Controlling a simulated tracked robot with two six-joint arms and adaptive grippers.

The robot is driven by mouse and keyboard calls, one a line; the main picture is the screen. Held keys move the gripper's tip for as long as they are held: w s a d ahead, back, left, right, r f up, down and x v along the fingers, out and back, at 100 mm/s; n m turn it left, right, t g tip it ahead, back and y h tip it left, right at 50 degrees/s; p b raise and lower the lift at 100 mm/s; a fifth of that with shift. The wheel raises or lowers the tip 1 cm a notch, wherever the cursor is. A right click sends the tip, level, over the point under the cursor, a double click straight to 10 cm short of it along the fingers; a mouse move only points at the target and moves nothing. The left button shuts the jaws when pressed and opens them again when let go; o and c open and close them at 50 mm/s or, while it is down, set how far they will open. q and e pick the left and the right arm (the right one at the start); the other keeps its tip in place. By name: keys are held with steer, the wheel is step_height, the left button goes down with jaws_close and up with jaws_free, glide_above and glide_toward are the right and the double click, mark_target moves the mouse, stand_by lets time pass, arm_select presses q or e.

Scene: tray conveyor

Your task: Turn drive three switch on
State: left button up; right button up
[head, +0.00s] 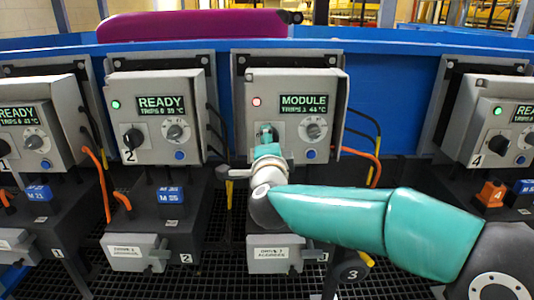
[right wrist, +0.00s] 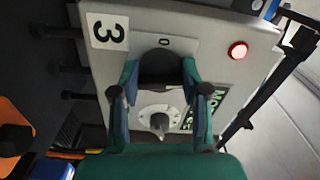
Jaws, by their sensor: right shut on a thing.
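The grey drive three box (head: 325,85) shows "MODULE" and 44 °C on its screen (head: 304,105). Its lamp glows red (head: 256,101), and the lamp also shows in the right wrist view (right wrist: 238,50). My right gripper (head: 267,132) is at the box's left side, hiding its switch in the head view. In the right wrist view, the fingers (right wrist: 161,75) are shut on the dark switch (right wrist: 160,64), with a 0 mark beside it and a 3 label (right wrist: 108,31) nearby. The switch's exact angle is hidden. My left gripper is not in view.
A grey dial (head: 313,127) and a blue button (head: 310,154) sit right of my gripper. The drive two box (head: 158,113) at left shows READY and a green lamp. Box four (head: 505,125) stands at right with a green lamp. Orange cables hang between the boxes.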

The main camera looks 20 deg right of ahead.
steer(key=shift+d+f+m+b, duration=0.15)
steer(key=shift+m+b, duration=0.5)
steer(key=shift+m, duration=0.45)
steer(key=o, duration=1.1)
steer(key=shift+o, duration=0.2)
steer(key=shift+s, duration=0.15)
